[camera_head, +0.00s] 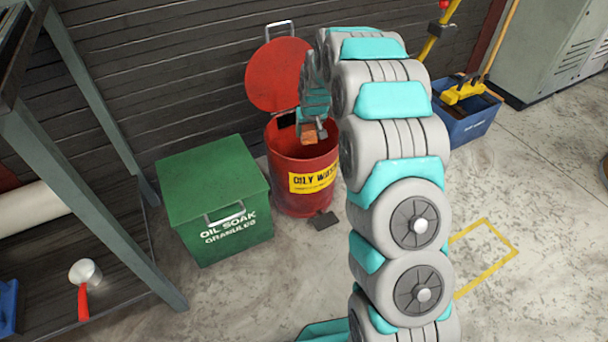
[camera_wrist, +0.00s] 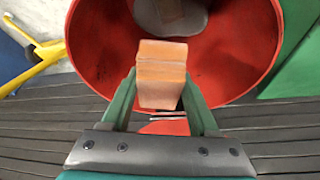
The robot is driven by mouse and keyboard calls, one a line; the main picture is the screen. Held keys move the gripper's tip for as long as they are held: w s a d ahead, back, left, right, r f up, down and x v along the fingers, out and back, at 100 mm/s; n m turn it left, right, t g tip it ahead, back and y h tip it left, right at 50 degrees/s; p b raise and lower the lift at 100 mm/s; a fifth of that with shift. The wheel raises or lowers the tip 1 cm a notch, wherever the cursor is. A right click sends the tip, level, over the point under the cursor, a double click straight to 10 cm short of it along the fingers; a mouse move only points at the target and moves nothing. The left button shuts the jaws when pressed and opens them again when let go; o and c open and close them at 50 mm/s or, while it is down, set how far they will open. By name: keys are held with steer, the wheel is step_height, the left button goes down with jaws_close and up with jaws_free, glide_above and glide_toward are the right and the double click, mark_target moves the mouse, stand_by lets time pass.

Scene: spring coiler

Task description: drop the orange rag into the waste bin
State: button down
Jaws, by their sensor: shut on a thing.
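The orange rag (camera_wrist: 161,75) is a folded, block-like piece held between the two fingers of my gripper (camera_wrist: 163,95) in the wrist view. It also shows small in the head view (camera_head: 308,137), at the mouth of the bin. The waste bin (camera_head: 302,186) is red and round with a yellow "oily waste" label, and its lid (camera_head: 278,75) stands open. In the wrist view the rag is in front of the open bin (camera_wrist: 85,45), within the outline of its rim. Something orange and grey shows beyond the rag inside the bin; I cannot tell what it is.
A green oil soak granules box (camera_head: 213,196) stands just left of the bin. A blue bin (camera_head: 470,120) with a yellow mop tool is at the back right. A shelf rack (camera_head: 95,190) is at the left. Floor at the front is clear.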

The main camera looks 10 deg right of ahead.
steer(key=shift+f, duration=0.15)
steer(key=shift+c, duration=0.3)
jaws_free()
steer(key=v, duration=0.7)
steer(key=shift+s+r, duration=0.2)
steer(key=shift+r, duration=0.15)
